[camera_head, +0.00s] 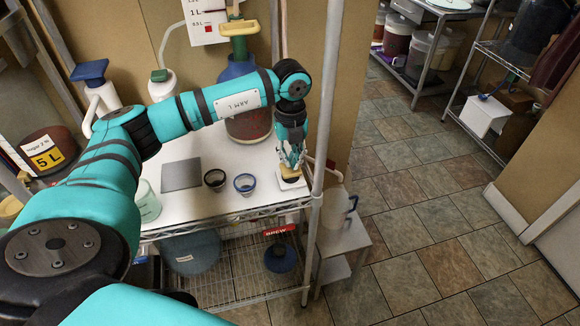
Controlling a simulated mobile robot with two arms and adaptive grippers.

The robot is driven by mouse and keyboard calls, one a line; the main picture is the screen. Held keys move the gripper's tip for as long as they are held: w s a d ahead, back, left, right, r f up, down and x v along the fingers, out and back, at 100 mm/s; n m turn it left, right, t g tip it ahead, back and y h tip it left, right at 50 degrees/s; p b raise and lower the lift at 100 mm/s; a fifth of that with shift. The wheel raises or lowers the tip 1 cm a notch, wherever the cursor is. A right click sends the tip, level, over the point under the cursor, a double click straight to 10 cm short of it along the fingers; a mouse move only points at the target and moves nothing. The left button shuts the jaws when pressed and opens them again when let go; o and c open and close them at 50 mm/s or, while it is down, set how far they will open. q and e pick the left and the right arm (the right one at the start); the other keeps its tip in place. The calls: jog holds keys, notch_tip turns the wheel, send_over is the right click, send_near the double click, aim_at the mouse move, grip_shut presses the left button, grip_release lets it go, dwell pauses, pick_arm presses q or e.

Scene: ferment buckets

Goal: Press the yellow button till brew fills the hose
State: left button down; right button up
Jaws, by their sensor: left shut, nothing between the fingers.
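The yellow button (290,171) sits on a small white base at the right end of the white shelf top. It is partly hidden by my left gripper (291,163), which reaches straight down over it with its fingers shut and empty. The fingertips are at or just above the button; I cannot tell whether they touch it. A thin pale hose (322,165) runs beside the button toward a translucent jug (337,207) on a low stand at the right. I cannot see liquid in the hose. My right gripper is out of view.
The white shelf top (205,207) holds a grey plate (181,175), a black-rimmed cup (215,180), a blue-rimmed cup (245,184) and a large vessel (248,125). A vertical metal post (325,110) stands just right of my gripper. Tiled floor lies open further right.

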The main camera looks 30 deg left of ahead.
pick_arm(q)
jog(key=shift+f+b, duration=0.8)
jog(key=shift+f, duration=0.5)
jog(key=shift+r+p, duration=1.2)
jog(key=shift+r, duration=0.6)
jog(key=shift+r+p, duration=1.7)
jog(key=shift+r, duration=0.85)
